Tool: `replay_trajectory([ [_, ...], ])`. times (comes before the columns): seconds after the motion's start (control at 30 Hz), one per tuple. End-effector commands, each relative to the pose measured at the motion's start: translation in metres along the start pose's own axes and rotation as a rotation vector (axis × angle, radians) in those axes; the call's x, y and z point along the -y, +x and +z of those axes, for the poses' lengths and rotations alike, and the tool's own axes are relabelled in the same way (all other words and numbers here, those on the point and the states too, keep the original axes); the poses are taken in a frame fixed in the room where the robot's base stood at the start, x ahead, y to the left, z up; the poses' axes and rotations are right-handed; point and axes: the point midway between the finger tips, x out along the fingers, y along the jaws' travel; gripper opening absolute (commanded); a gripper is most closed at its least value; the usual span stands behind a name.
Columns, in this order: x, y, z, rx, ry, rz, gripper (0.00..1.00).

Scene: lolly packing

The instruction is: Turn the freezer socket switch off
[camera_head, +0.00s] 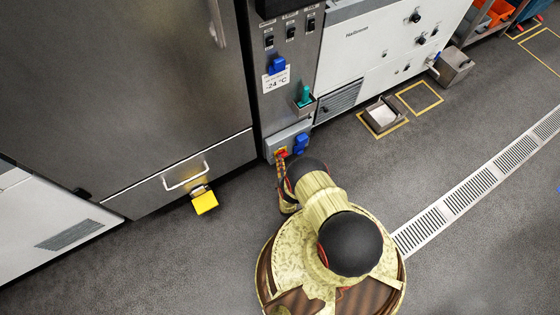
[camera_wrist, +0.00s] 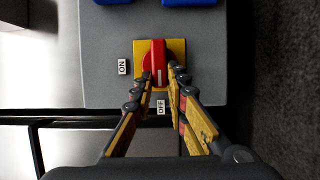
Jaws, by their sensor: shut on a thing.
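The freezer socket switch is a red rotary handle (camera_wrist: 158,62) on a yellow plate (camera_wrist: 177,46), fixed to a grey socket box (camera_wrist: 105,45). An ON label (camera_wrist: 123,67) sits left of the plate and an OFF label (camera_wrist: 161,107) below it, partly between my fingers. The handle stands lengthwise in the wrist view, its lower end pointing toward OFF. My gripper (camera_wrist: 160,78) is shut on the handle, one finger on each side. In the head view the red handle (camera_head: 282,154) shows at the column's foot, with my gripper (camera_head: 281,164) at it.
A blue plug (camera_head: 301,143) sits beside the switch on the grey box. Above are a green-handled thing in a holder (camera_head: 304,97) and a -24 °C card (camera_head: 276,80). A yellow block (camera_head: 205,202) hangs near the freezer's lower drawer handle (camera_head: 185,178).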

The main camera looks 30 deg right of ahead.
Motion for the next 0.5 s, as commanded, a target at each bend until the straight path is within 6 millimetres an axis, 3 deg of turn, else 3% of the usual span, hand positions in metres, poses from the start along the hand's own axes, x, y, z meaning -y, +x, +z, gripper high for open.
replay_trajectory([
  [0.43,0.0002,0.0009,-0.0008,-0.002,-0.007,0.003,0.0],
  [0.47,0.0002,0.0009,-0.0008,-0.002,-0.007,0.003,0.17],
  [0.5,0.0002,0.0009,-0.0007,-0.002,-0.007,0.003,0.19],
])
